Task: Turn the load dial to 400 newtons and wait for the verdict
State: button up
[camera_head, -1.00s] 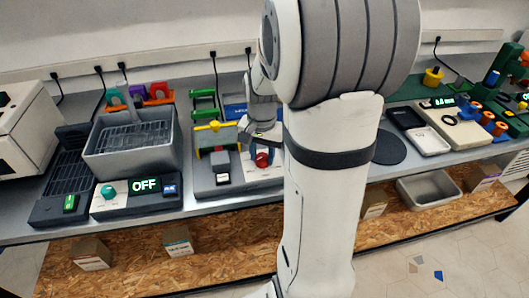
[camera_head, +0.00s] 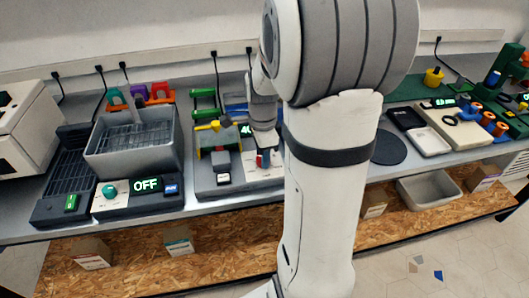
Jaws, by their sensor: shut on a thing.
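The load tester (camera_head: 206,188) sits on the bench at the centre, a grey base with a yellow crossbar on top. Its red load dial (camera_head: 260,161) is on the light panel at its right front. My gripper (camera_head: 265,154) points down at the dial and is shut on it, with its fingers covering most of it. A small lit display (camera_head: 245,130) behind the dial starts with a 4; the rest is hidden by my gripper. No verdict can be read.
My own arm blocks the bench right of the tester. A grey basin (camera_head: 135,145) and a control box reading OFF (camera_head: 146,185) stand to the left. A dark round mat (camera_head: 388,148) and a white tray (camera_head: 430,140) lie to the right.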

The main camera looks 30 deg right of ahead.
jog(key=shift+s+f+m, duration=0.1)
jog(key=shift+s+m, duration=0.05)
jog(key=shift+m, duration=0.8)
jog(key=shift+s+f+m, duration=0.1)
jog(key=shift+m, duration=0.85)
jog(key=o, duration=1)
jog(key=shift+r, duration=0.15)
jog(key=shift+w, duration=0.1)
jog(key=shift+r, duration=0.1)
jog(key=shift+w+r, duration=0.1)
jog(key=shift+r, duration=0.3)
notch_tip(320, 180, up, 7)
jog(key=shift+f+p, duration=0.1)
jog(key=shift+p, duration=0.25)
